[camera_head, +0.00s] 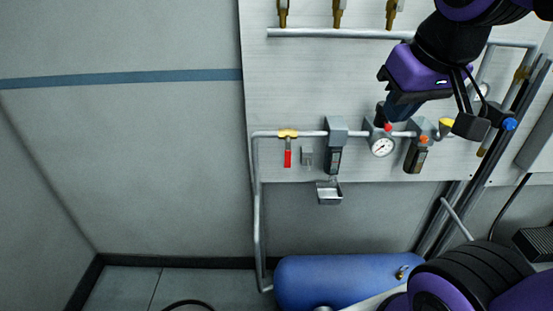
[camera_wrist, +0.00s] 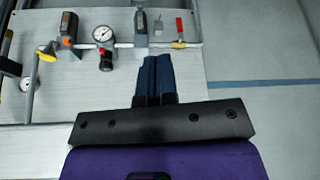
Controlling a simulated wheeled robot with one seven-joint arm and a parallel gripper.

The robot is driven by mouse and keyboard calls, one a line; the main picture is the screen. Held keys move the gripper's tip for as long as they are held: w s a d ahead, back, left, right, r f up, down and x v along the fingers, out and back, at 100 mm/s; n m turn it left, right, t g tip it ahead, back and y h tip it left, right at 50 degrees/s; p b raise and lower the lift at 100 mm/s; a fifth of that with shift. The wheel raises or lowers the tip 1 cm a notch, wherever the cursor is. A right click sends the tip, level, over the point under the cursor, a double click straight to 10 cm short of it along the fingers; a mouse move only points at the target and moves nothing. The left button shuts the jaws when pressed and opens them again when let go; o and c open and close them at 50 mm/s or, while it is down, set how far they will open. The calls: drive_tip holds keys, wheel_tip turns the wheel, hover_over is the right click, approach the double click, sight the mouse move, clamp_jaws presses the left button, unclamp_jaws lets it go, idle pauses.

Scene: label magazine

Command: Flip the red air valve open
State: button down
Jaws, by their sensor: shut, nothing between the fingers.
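The air valve has a red lever (camera_head: 287,158) and a yellow body (camera_head: 288,133) on the left end of a horizontal grey pipe. The lever hangs straight down, across the pipe. In the wrist view the red lever (camera_wrist: 179,25) points up from the yellow body (camera_wrist: 179,44), right of my fingertips. My gripper (camera_head: 391,116) is in front of the panel, to the right of the valve in the head view, over the gauge area. Its dark blue fingers (camera_wrist: 157,62) are closed together and empty. They appear apart from the lever.
Right of the valve on the same pipe are a filter unit (camera_head: 334,135), a round pressure gauge (camera_head: 382,146) and an orange-topped unit (camera_head: 417,157). A small metal tray (camera_head: 329,193) hangs below. A blue tank (camera_head: 340,282) lies beneath. The wall left of the valve is clear.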

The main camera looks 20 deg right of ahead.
sight(288, 159)
drive_tip(key=w+a+f+m+g+h, duration=0.1)
drive_tip(key=w+a+f+h, duration=0.15)
drive_tip(key=w, duration=0.85)
drive_tip(key=w+a+f+m+g+h, duration=0.15)
drive_tip(key=w+f, duration=0.25)
drive_tip(key=w, duration=0.6)
drive_tip(key=w+a+f+m+h, duration=0.1)
drive_tip(key=w+a+f, duration=0.5)
drive_tip(key=f, duration=0.3)
drive_tip(key=w+a+f+m+h, duration=0.1)
drive_tip(key=w+a+f, duration=0.5)
drive_tip(key=w+f, duration=0.2)
drive_tip(key=shift+w+f+h, duration=0.2)
drive_tip(key=shift+f+h, duration=0.2)
drive_tip(key=shift+f, duration=0.25)
drive_tip(key=d+f, duration=0.8)
drive_tip(key=d, duration=0.1)
drive_tip(key=shift+w+d, duration=0.2)
drive_tip(key=shift+w, duration=0.25)
